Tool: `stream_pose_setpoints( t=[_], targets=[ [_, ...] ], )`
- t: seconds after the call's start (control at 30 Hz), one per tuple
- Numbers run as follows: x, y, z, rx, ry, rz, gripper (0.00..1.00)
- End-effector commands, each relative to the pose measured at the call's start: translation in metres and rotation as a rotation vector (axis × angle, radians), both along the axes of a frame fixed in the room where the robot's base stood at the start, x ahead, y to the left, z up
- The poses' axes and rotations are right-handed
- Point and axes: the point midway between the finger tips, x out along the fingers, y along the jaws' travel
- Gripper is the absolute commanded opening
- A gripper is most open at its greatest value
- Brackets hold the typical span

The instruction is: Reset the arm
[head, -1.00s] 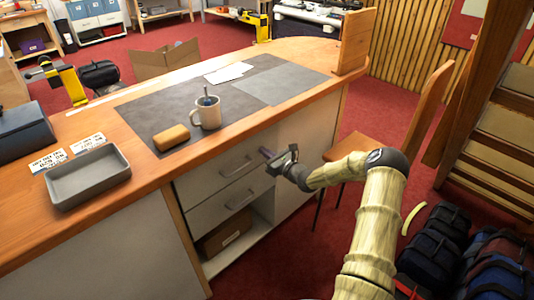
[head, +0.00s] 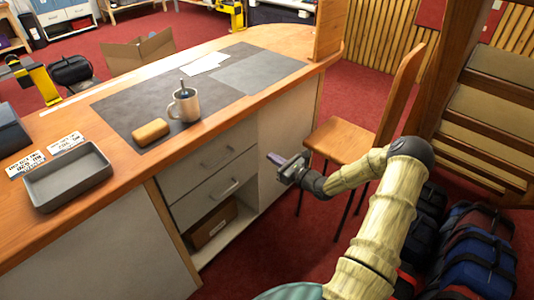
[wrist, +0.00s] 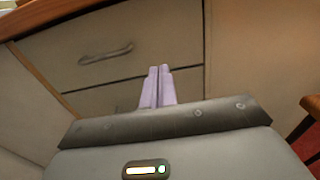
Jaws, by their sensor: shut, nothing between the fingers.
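My gripper (head: 276,159) is in front of the bench, out over the floor beside the drawers, with nothing held. In the wrist view its two pale purple fingers (wrist: 157,87) are together, pointing at the drawer fronts. My arm reaches in from the lower right in the head view, bent at the elbow. The upper drawer (head: 216,153) and lower drawer (head: 212,193) look closed. The upper drawer's handle (wrist: 106,56) shows at the upper left in the wrist view.
The bench top (head: 120,163) bears a mug (head: 185,107), a tan block (head: 151,132), a grey tray (head: 68,178) and dark mats. A cardboard box (head: 212,225) sits in the open shelf. A wooden chair (head: 340,140) stands right of my gripper. Bags (head: 478,245) lie at lower right.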

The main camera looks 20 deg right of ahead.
Motion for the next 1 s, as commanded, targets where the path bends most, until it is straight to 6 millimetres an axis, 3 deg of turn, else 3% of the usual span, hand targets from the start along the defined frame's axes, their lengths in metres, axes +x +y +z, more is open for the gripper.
stream_pose_setpoints(
  t=[0.6, 0.77, 1.0],
  targets=[
    [-0.006, 0.001, 0.001, -0.012, 0.002, 0.015, 0.00],
    [-0.018, 0.041, 0.009, -0.125, 0.009, 0.170, 0.00],
    [-0.078, 0.130, 0.016, -0.482, 0.023, 0.611, 0.00]
  ],
)
